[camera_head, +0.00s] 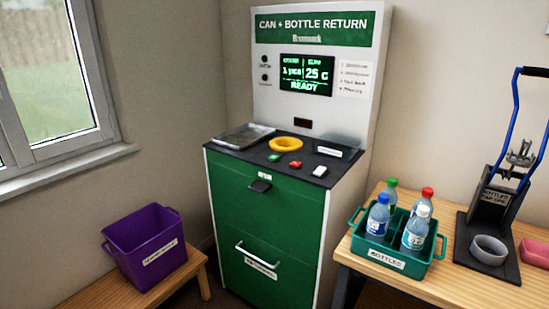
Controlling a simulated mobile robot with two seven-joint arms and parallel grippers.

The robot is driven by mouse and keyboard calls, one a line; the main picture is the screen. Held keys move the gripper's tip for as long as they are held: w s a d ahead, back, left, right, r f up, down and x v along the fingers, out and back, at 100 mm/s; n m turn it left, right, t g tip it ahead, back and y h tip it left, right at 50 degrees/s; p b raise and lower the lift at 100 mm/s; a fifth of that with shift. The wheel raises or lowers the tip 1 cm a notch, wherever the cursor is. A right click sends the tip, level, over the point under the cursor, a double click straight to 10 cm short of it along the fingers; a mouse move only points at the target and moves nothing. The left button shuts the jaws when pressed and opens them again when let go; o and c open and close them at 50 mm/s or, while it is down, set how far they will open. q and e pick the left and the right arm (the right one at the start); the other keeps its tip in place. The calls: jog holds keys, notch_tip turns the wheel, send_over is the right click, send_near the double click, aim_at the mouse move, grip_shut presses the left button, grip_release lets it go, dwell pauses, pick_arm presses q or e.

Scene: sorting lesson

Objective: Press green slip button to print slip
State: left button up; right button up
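The green slip button (274,157) sits on the dark counter top of the can and bottle return machine (317,27), left of a red button (295,164) and in front of a yellow ring (285,145). The machine's screen (306,74) is lit with green text that includes "READY". A small dark slot piece (260,186) is on the green front below the counter, and no paper slip shows there. Neither of my grippers is in the head view.
A teal crate (386,263) of capped bottles stands on the wooden table at right, beside a blue-handled cap press (495,200). A purple bin (146,247) sits on a low bench at left. The space above the counter is clear.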

pick_arm(q)
jog(key=shift+a, duration=0.1)
jog(key=shift+a, duration=0.1)
jog(key=c, duration=1.1)
grip_shut()
jog(key=shift+d, duration=0.2)
jog(key=shift+s+a, duration=0.1)
